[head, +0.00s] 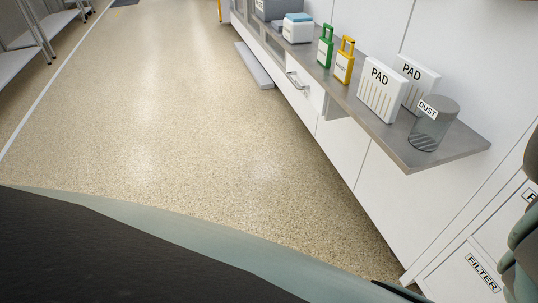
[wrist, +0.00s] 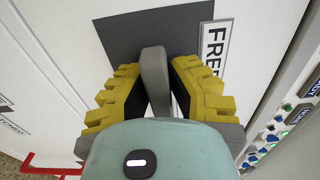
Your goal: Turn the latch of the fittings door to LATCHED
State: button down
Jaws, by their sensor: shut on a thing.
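In the wrist view a grey latch lever (wrist: 153,62) stands in front of a dark grey square plate (wrist: 125,32) on a white door panel (wrist: 60,45). My gripper (wrist: 156,75) has its yellow, ridged fingers on both sides of the lever and is shut on it. A label reading FREE (wrist: 213,45) is beside the plate on the right. The lever's lower part is hidden behind my gripper body. The latch and my gripper fingers cannot be made out in the head view.
In the wrist view, a strip with coloured knobs (wrist: 285,110) runs at right and a red bar (wrist: 50,170) lies at lower left. In the head view, a grey shelf (head: 450,150) holds PAD boxes (head: 381,92) and a DUST jar (head: 434,125). The floor (head: 190,120) is clear.

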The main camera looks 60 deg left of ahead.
jog(key=shift+f, duration=0.15)
dwell(0.3)
jog(key=c, duration=0.9)
grip_release()
jog(key=shift+s, duration=0.1)
jog(key=shift+v, duration=3.55)
